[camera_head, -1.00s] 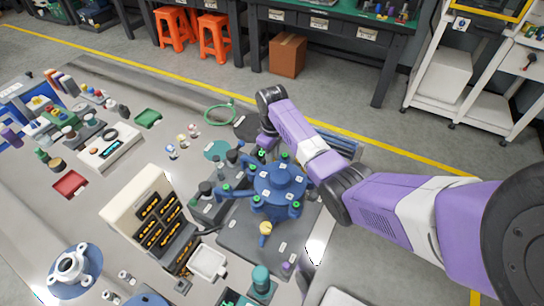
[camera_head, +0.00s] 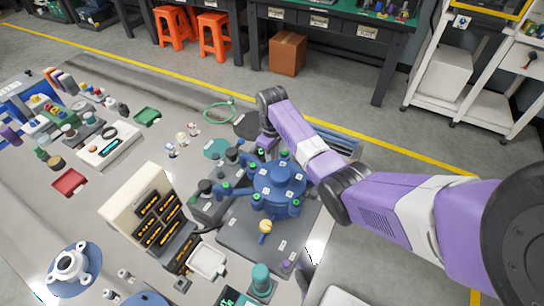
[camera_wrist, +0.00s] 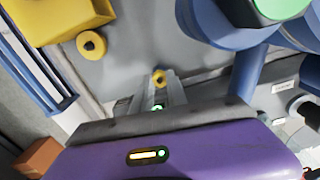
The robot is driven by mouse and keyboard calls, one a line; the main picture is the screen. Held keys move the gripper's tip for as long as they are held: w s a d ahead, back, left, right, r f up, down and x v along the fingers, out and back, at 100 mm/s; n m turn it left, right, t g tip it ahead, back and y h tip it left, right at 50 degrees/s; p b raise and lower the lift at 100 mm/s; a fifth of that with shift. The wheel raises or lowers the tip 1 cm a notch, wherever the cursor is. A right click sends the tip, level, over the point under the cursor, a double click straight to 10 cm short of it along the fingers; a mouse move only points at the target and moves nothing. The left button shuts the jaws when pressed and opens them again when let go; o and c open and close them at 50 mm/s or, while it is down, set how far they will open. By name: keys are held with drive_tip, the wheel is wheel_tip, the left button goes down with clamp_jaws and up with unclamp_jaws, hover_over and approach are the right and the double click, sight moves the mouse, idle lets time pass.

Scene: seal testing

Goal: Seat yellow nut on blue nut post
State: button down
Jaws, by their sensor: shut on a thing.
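In the wrist view, my gripper (camera_wrist: 162,90) is shut on a small yellow nut (camera_wrist: 159,78), a ring with a dark hole, held at the fingertips. The blue fixture (camera_wrist: 208,22) with a green-topped part fills the upper right, beside and apart from the fingers. In the head view, the blue fixture (camera_head: 279,182) has several green-topped posts around its round body. My gripper (camera_head: 265,144) is at its far side, its fingertips too small and partly hidden to make out. I cannot tell which post is the blue nut post.
Another yellow ring (camera_wrist: 91,44) lies near a yellow block (camera_wrist: 65,14) in the wrist view. In the head view, a yellow-topped piece (camera_head: 265,227) stands before the fixture on the grey plate (camera_head: 250,246). A white rack (camera_head: 140,203) and a white tray (camera_head: 208,260) are to the left.

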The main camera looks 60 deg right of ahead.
drive_tip(key=c, duration=1.2)
unclamp_jaws()
drive_tip(key=shift+c, duration=0.2)
drive_tip(key=shift+r+p, duration=2.5)
